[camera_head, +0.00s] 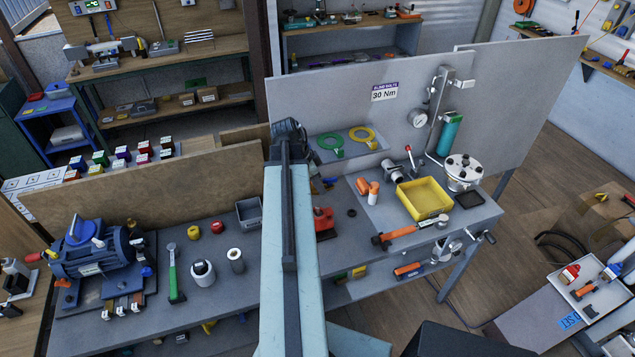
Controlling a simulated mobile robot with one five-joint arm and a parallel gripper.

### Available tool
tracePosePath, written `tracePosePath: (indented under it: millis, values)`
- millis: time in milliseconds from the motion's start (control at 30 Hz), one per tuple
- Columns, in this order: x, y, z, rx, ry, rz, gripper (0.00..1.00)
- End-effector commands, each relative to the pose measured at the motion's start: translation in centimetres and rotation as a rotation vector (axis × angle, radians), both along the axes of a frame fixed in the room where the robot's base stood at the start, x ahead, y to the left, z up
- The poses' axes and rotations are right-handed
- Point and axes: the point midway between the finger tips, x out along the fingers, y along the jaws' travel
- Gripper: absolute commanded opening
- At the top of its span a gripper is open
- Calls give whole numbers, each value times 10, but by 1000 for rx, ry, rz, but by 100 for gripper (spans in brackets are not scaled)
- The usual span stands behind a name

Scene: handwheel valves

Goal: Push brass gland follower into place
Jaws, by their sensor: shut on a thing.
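My pale blue arm reaches up the middle of the picture over the grey workbench (200,318). Its dark far end shows above the bench, but the fingertips of my gripper are hidden behind it. I cannot see what is between them. I cannot make out the brass gland follower or its seat; part of the bench is hidden behind my arm. A small grey valve-like fitting (393,171) lies on the right half of the bench. A silver flanged body with bolts on top (463,170) stands farther right.
A grey panel (330,105) rises behind.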

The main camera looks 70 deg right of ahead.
Motion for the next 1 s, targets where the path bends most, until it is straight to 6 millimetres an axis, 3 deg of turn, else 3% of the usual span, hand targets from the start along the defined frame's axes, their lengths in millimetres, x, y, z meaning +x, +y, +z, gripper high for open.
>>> tracePosePath:
  millis: [533,1000]
  values:
    - [0,0,-54,0,0,0,0]
    - [1,0,-57,0,0,2,0]
